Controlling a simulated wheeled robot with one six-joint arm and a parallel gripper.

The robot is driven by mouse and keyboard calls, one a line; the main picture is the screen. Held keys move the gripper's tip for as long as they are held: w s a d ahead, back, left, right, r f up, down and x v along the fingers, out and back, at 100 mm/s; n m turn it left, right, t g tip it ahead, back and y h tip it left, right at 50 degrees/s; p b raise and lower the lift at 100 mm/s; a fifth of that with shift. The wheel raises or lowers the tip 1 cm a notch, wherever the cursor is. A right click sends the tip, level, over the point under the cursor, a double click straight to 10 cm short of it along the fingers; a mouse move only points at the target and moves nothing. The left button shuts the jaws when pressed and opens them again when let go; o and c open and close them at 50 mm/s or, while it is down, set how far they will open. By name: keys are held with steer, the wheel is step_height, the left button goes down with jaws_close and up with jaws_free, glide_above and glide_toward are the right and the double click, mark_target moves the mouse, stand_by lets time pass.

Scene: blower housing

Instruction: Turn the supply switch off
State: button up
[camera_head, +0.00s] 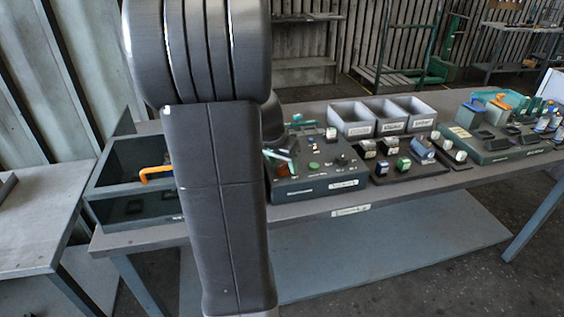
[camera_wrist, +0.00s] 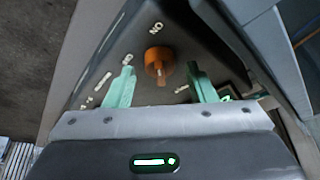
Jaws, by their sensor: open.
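In the head view my gripper (camera_head: 284,158) is over the left part of the dark control box (camera_head: 318,187), partly hidden by my arm.
A green button (camera_head: 314,165) and small switches sit on the same box. Three grey bins (camera_head: 353,120) stand behind it. A tray of small parts (camera_head: 412,178) lies to the right. A dark open box (camera_head: 130,212) with an orange handle (camera_head: 155,173) is left of my arm.

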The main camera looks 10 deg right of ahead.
steer(key=c, duration=1)
steer(key=shift+o, duration=0.2)
